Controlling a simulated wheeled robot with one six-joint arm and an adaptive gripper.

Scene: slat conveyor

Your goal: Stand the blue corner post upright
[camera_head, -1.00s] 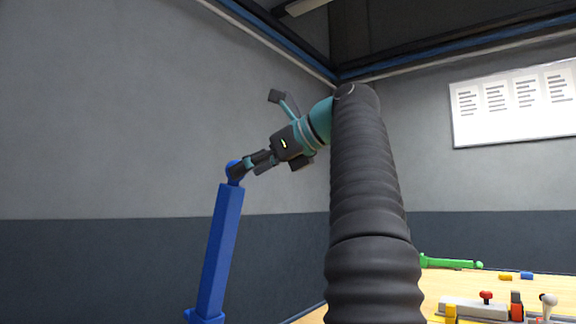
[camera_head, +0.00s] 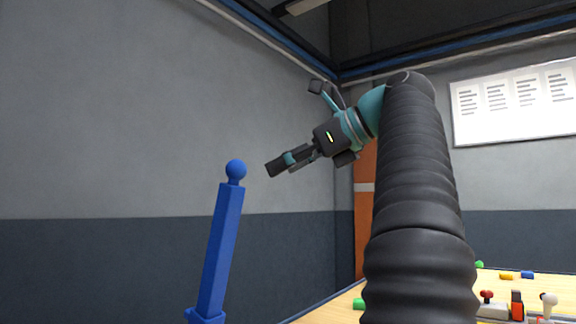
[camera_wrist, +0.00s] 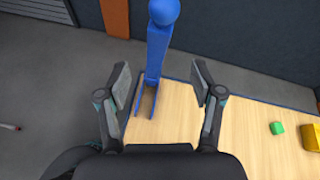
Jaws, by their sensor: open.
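The blue corner post (camera_head: 219,250) stands upright at the left in the head view, with a round ball at its top; its foot is out of that view. It looks slightly slanted there. In the wrist view the post (camera_wrist: 157,50) stands near the edge of the wooden table (camera_wrist: 180,125), its forked foot on the tabletop. My gripper (camera_head: 274,168) is to the right of the ball and apart from it in the head view. The wrist view shows my gripper (camera_wrist: 160,82) open, its fingers apart, with nothing held.
On the table at the right are a red knob (camera_head: 487,295), an orange and black block (camera_head: 517,305), a white knob (camera_head: 549,300) and small yellow (camera_head: 506,276) and blue (camera_head: 527,275) pieces. A green piece (camera_wrist: 277,128) lies on the tabletop. Air around my gripper is clear.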

